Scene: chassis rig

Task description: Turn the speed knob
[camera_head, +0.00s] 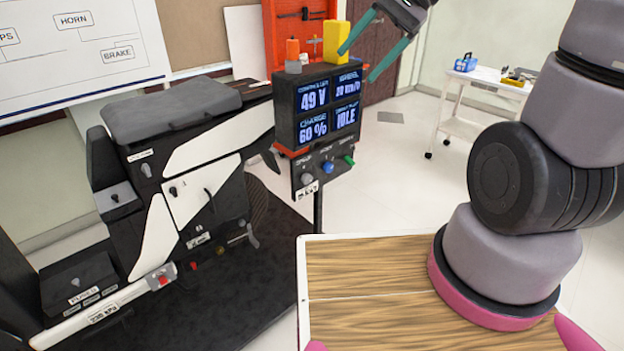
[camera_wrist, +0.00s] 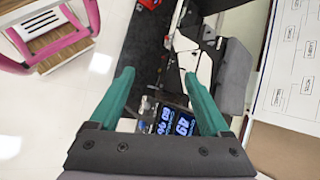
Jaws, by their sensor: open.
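The control panel (camera_head: 318,190) hangs under the display box (camera_head: 328,105) in the head view. It carries a grey knob (camera_head: 307,179) at left, a blue knob (camera_head: 328,167) in the middle and a green one (camera_head: 349,160) at right. The small label above the grey knob seems to read SPEED. My gripper (camera_head: 357,66) is open and empty, its teal fingers pointing down in front of the display's upper right, well above the knobs. In the wrist view the open fingers (camera_wrist: 158,73) frame the lit display (camera_wrist: 172,122); I cannot make out the knobs there.
A yellow block (camera_head: 337,42) and an orange-topped item (camera_head: 293,52) stand on the display box. The black and white chassis rig (camera_head: 190,165) fills the left. A wooden-topped surface (camera_head: 370,290) lies in front.

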